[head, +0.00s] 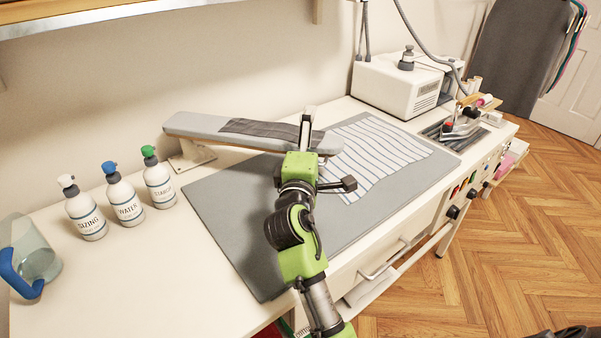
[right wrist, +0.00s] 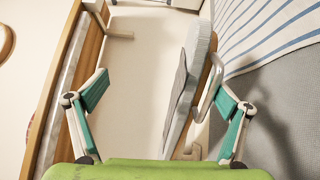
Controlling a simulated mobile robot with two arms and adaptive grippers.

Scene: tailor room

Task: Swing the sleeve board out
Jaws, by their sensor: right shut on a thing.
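The sleeve board (head: 205,125), a long padded grey board with a dark cover patch, stands on a pale bracket (head: 190,155) at the back of the table, along the wall. It also shows in the right wrist view (right wrist: 178,100), with a metal loop handle (right wrist: 209,88) at its side. My right gripper (head: 306,130) is at the board's right end. In the wrist view its teal-padded fingers stand on either side of the board, the right one close to the handle. It is shut on the sleeve board, though the exact contact is unclear. My left gripper is out of view.
A grey ironing mat (head: 235,215) bears a striped cloth (head: 375,160). Several spray bottles (head: 125,200) and a clear jug (head: 35,255) stand at left. A white steam unit (head: 395,85) and an iron (head: 460,128) are at right. Wooden floor lies in front.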

